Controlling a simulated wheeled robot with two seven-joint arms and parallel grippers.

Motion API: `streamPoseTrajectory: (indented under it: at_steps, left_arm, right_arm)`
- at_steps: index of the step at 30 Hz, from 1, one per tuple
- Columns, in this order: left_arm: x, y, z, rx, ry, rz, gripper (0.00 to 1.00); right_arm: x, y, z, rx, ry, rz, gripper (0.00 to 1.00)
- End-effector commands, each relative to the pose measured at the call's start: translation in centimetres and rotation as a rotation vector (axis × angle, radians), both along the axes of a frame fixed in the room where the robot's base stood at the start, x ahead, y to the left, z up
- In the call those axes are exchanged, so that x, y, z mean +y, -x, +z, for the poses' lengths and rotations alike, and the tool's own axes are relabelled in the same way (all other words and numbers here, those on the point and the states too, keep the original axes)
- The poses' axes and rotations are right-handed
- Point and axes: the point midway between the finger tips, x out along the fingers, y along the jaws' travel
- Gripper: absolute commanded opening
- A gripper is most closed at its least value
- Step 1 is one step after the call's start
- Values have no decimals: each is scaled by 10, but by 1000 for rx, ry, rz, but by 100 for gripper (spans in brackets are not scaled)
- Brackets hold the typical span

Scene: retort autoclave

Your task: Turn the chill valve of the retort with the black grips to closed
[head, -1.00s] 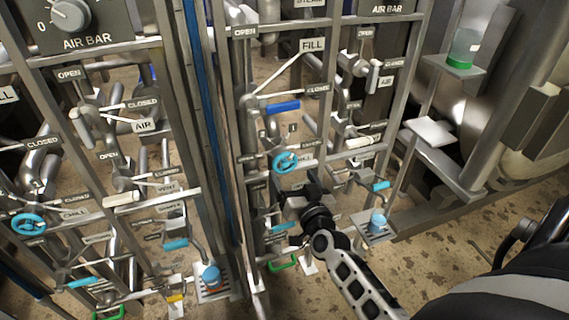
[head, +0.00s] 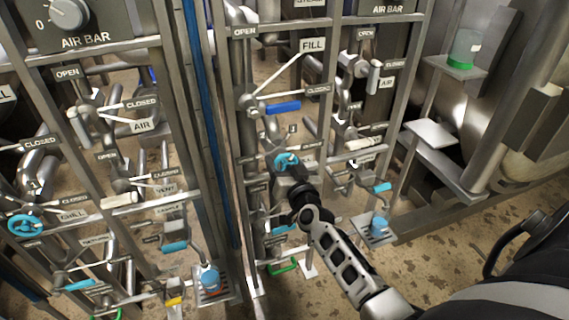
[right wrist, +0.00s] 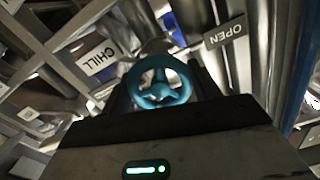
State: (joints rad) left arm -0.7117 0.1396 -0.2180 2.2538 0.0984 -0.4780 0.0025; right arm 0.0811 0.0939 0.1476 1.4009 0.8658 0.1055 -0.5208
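A blue chill handwheel (head: 284,159) is on the right-hand panel in the head view, partly covered by my right gripper (head: 291,176). The wheel shows whole in the right wrist view (right wrist: 161,83), beside a CHILL label (right wrist: 100,57) and an OPEN label (right wrist: 225,36). The dark fingers of my right gripper (right wrist: 163,99) stand apart on either side of the wheel; whether they touch it I cannot tell. No black grips are clearly visible on this panel. My left gripper is out of view.
A second panel on the left has its own blue handwheel (head: 25,225). Around the right wheel are a blue-gripped fill lever (head: 283,107), a white-gripped lever (head: 363,144) and frame bars. A small shelf (head: 372,232) holds a blue-capped item at the lower right.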

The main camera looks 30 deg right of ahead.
Motion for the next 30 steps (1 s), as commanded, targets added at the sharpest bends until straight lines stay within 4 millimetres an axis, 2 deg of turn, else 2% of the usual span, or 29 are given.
streamPoseTrajectory:
  at_steps: [8,14,30]
  left_arm:
    - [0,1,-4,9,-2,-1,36]
    - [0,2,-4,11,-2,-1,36]
    - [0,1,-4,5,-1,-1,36]
  right_arm:
    - [0,0,0,-6,-26,-1,39]
    - [0,0,0,-28,-116,0,39]
    - [0,0,-1,-142,-587,-1,39]
